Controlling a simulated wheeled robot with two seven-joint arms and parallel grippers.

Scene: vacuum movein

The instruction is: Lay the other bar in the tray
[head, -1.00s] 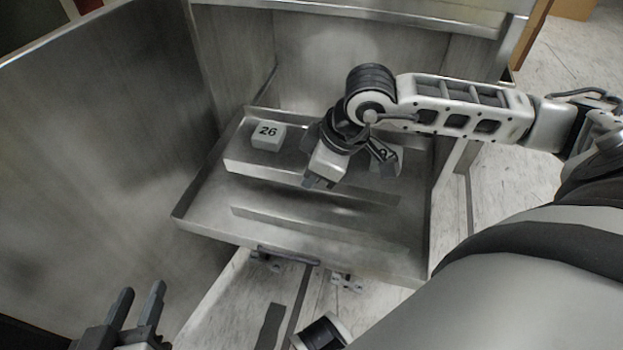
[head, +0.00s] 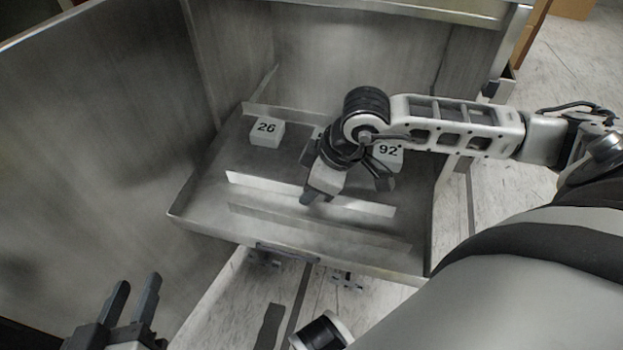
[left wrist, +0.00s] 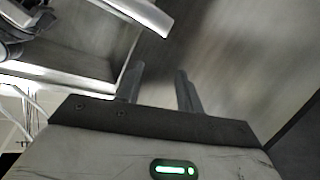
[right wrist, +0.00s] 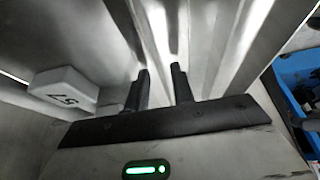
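The tray (head: 205,229) is a shallow metal pan in front of the metal housing. One bright flat bar (head: 250,183) runs left to right across its middle, at or just above the floor. A duller bar (head: 375,240) lies roughly parallel, closer to the tray's front edge. My right gripper (head: 308,199) is over the middle of the bright bar, which in the right wrist view (right wrist: 158,30) runs between its narrowly spaced fingers. Whether the bar's underside touches the tray is hidden. My left gripper (head: 132,298) is open and empty, at the lower left outside the tray.
A tall metal wall (head: 90,130) bounds the left side. A blue bin (right wrist: 302,80) shows in the right wrist view.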

